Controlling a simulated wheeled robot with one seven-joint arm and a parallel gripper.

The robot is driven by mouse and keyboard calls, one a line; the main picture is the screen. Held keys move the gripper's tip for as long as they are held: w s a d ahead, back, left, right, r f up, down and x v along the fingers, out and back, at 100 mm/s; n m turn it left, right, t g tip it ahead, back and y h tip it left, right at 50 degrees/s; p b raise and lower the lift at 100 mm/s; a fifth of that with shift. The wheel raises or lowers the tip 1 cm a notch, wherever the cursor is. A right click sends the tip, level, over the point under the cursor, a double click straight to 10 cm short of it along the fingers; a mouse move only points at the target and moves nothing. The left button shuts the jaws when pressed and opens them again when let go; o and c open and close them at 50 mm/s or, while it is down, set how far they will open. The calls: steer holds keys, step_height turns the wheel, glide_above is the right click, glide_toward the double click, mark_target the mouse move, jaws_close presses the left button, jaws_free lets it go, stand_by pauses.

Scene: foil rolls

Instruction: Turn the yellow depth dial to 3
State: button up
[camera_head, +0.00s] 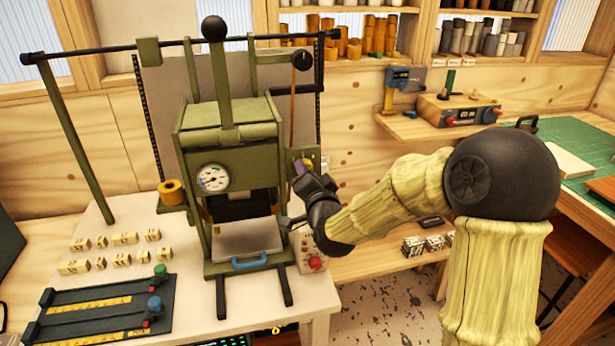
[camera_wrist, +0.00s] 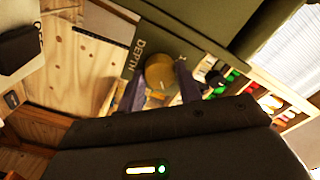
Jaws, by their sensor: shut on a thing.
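The yellow depth dial (camera_wrist: 158,72) shows in the wrist view, mounted on a dark plate lettered "DEPTH" (camera_wrist: 138,55). My gripper (camera_wrist: 160,84) has its two purple fingers on either side of the dial and is shut on it. Which number the dial points to cannot be read. In the head view my gripper (camera_head: 302,166) is at the right side of the green press (camera_head: 228,135), and it and my arm mostly hide the dial there.
The press stands on a white table (camera_head: 190,300) with a gauge (camera_head: 212,178) on its front and a blue-handled tray (camera_head: 250,240) below. A control box with a red knob (camera_head: 315,264) sits under my gripper. Small letter blocks (camera_head: 125,238) lie to the left.

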stand_by(0.3)
steer(key=o, duration=1)
steer(key=b+v, duration=0.9)
steer(key=v, duration=0.8)
steer(key=shift+s+b, duration=0.2)
steer(key=shift+b, duration=0.15)
steer(key=shift+d, duration=0.1)
